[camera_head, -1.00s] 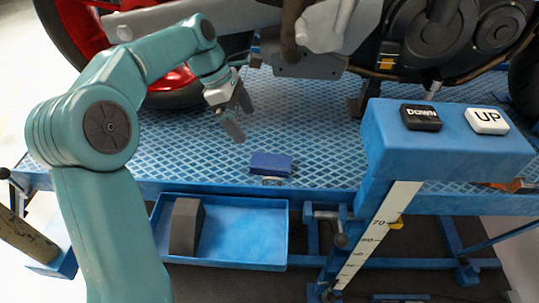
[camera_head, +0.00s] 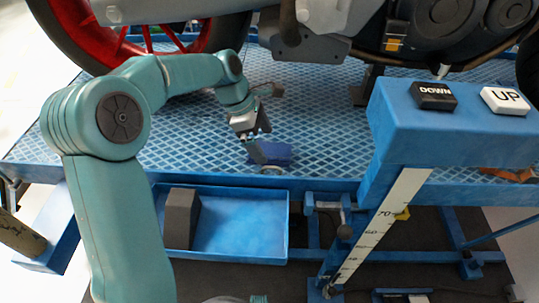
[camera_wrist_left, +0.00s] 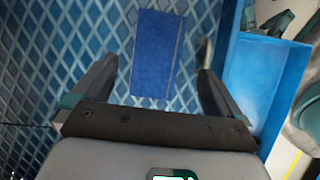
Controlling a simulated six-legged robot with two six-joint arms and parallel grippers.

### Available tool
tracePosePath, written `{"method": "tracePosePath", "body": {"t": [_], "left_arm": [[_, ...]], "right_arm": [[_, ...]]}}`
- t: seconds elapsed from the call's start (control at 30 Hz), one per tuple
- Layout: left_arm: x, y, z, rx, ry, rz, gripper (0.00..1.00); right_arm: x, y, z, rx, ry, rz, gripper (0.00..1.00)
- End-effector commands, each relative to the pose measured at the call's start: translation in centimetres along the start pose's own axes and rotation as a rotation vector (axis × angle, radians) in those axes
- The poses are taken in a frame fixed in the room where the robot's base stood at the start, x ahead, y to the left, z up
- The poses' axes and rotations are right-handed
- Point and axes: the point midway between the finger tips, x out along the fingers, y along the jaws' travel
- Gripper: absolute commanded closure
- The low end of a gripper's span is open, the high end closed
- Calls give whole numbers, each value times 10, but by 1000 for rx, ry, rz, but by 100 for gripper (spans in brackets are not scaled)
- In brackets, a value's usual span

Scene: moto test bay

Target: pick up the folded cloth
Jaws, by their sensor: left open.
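The folded cloth (camera_head: 278,154) is a small dark blue rectangle lying flat on the blue lattice-patterned lift platform, near its front edge. In the left wrist view the cloth (camera_wrist_left: 157,54) lies ahead of the open left gripper (camera_wrist_left: 157,72), in line with the gap between the two fingers. The fingers hold nothing. I cannot tell the exact height between the fingertips and the cloth. My right gripper is not in view.
A blue tray (camera_head: 245,225) hangs at the platform's front, with a dark grey block (camera_head: 180,218) at its left. A blue control box with DOWN (camera_head: 434,96) and UP (camera_head: 505,101) buttons stands to the right. A motorcycle (camera_head: 330,30) stands behind. The platform (camera_head: 330,140) around the cloth is mostly bare.

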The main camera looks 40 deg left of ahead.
Motion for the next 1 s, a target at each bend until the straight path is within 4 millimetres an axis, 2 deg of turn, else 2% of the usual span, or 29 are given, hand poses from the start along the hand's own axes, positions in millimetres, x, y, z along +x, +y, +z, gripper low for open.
{"method": "tracePosePath", "body": {"t": [0.03, 0.2, 0.47, 0.5, 0.57, 0.6, 0.67, 1.0], "left_arm": [[14, 0, -1, 1, 1, -5, 0], [34, 2, -1, 0, 0, -3, 0], [37, 2, 0, 0, 0, -2, 0], [37, 2, 0, 0, 0, -2, 6], [37, 2, 0, 0, 0, -2, 26], [37, 2, 0, 0, 0, -2, 39], [37, 2, -1, 0, 0, -2, 57], [34, 2, 0, 0, 1, -2, 58]], "right_arm": [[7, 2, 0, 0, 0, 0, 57], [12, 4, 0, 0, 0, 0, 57], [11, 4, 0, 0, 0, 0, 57], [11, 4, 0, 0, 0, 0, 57], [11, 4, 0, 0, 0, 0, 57], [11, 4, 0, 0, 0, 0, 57], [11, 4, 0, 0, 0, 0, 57], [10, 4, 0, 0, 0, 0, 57]]}}
